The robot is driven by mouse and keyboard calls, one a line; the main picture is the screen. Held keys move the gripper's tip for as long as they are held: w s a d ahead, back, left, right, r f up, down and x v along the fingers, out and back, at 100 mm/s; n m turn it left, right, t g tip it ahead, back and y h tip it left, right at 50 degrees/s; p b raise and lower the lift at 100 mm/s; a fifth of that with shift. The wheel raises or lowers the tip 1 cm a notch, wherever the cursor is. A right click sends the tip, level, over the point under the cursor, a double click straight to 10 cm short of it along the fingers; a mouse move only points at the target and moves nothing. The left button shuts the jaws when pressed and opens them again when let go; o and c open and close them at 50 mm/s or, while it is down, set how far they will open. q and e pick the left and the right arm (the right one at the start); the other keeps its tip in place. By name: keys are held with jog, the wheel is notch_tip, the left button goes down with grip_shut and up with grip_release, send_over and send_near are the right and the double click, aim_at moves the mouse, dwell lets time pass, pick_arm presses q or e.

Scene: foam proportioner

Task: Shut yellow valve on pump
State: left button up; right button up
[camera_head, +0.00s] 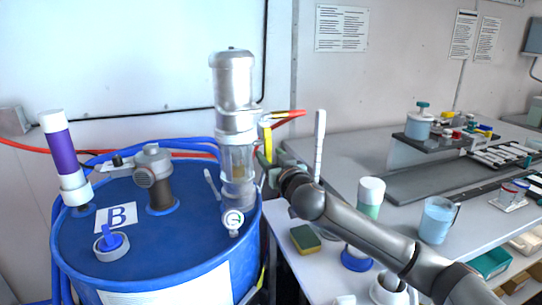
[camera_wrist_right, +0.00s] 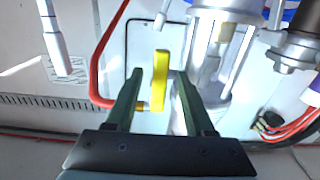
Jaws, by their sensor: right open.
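The pump (camera_head: 235,90) is a silver and clear upright cylinder on the blue drum marked B. Its yellow valve handle (camera_head: 267,142) shows on the pump's right side, partly hidden by my gripper. In the right wrist view the yellow handle (camera_wrist_right: 161,65) is a narrow upright bar between my two dark green fingers, with a gap on each side. My right gripper (camera_head: 266,166) is open around the handle, and it also shows in the wrist view (camera_wrist_right: 159,75). The pump body (camera_wrist_right: 208,60) is just beyond the right finger in that view. My left gripper is out of view.
The blue drum (camera_head: 150,262) also carries a purple and white cylinder (camera_head: 63,158) and a grey fitting (camera_head: 153,170). A red hose (camera_wrist_right: 101,70) leads to the valve. The bench at right holds a sponge (camera_head: 305,238), a capped bottle (camera_head: 370,197) and a blue beaker (camera_head: 437,220).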

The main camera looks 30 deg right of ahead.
jog(key=shift+c, duration=0.3)
grip_shut()
dwell(1.0)
